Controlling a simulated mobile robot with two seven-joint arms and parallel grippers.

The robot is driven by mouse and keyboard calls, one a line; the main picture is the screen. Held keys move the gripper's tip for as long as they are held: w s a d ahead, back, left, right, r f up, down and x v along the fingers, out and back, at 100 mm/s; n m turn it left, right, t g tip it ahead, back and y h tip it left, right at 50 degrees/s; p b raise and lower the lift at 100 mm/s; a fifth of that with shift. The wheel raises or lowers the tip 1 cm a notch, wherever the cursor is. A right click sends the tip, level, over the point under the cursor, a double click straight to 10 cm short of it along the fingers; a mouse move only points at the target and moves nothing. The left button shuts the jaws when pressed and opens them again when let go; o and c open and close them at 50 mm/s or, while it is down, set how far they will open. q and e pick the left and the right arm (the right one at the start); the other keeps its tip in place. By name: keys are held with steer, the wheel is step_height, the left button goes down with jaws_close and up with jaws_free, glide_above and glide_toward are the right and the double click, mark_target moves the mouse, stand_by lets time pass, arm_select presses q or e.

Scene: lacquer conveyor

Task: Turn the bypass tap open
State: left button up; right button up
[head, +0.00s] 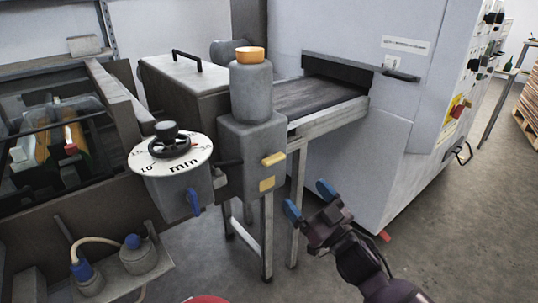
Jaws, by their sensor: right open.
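No label marks the bypass tap, so I cannot tell for sure which fitting it is. A short yellow handle (273,159) sticks out of the front of the grey valve-like housing (250,140), which has an orange cap (250,55). A blue lever (194,203) hangs down below the round mm dial (158,162). My right gripper (309,200) is open and empty, with its blue-tipped fingers apart. It is below and to the right of the yellow handle, not touching it. My left gripper is out of view.
A conveyor (315,97) runs from behind the housing into a large white machine (355,150). Metal legs (297,200) stand just left of my right gripper. Blue-ended hose fittings (88,275) sit at lower left. Floor (440,225) is clear at the right.

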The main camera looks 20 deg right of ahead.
mark_target(276, 158)
steer(key=shift+m+y, duration=0.3)
steer(key=shift+y, duration=0.3)
steer(key=x, duration=1.1)
steer(key=shift+s+a+r+b, duration=0.15)
steer(key=shift+a+r+b, duration=0.15)
steer(key=c, duration=0.9)
